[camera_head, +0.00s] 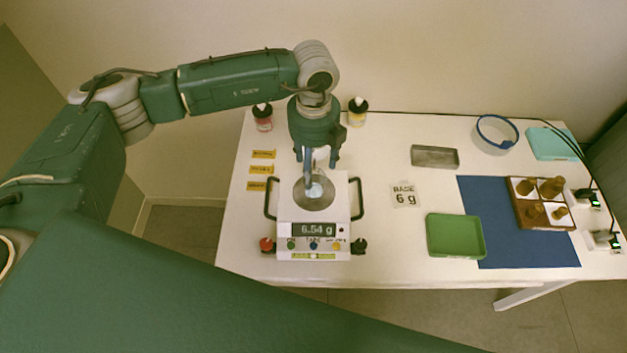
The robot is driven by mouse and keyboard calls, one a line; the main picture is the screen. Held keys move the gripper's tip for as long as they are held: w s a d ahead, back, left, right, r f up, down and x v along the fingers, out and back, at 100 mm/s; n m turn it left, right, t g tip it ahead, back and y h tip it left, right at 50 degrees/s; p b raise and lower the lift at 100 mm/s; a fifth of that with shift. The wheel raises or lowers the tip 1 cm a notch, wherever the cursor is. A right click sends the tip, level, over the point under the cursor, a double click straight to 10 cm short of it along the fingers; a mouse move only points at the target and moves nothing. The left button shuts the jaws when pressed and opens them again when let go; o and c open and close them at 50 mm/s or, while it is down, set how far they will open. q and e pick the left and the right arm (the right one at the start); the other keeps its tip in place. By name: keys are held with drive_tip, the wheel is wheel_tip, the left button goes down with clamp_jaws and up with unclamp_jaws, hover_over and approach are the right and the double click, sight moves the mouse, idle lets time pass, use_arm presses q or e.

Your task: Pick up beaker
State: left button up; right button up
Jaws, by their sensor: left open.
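A small pale, glassy object that looks like the beaker (315,190) stands on the round pan of a white scale (284,222). The scale's display reads 6.54 g. My left gripper (317,160) points down from above, just over the back of the pan. Its fingers are spread apart, and it partly hides the pan's back edge and perhaps the beaker's upper part. I cannot tell whether a finger touches the beaker. My right gripper is out of view.
Dark-capped bottles, red (263,124) and yellow (358,119), stand at the table's back. A green tray (456,255), a grey tray (435,157), a blue mat (500,235) and a wooden rack (543,224) with brown bottles lie to the right. Black handles flank the scale.

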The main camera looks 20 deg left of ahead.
sight(315, 178)
use_arm(q)
wheel_tip(315, 178, down, 6)
drive_tip(key=shift+r+p, duration=0.25)
drive_tip(key=shift+p, duration=0.65)
drive_tip(key=shift+w+f, duration=0.15)
drive_tip(key=shift+f, duration=0.15)
drive_tip(key=shift+d, duration=0.1)
drive_tip(key=c, duration=1.2)
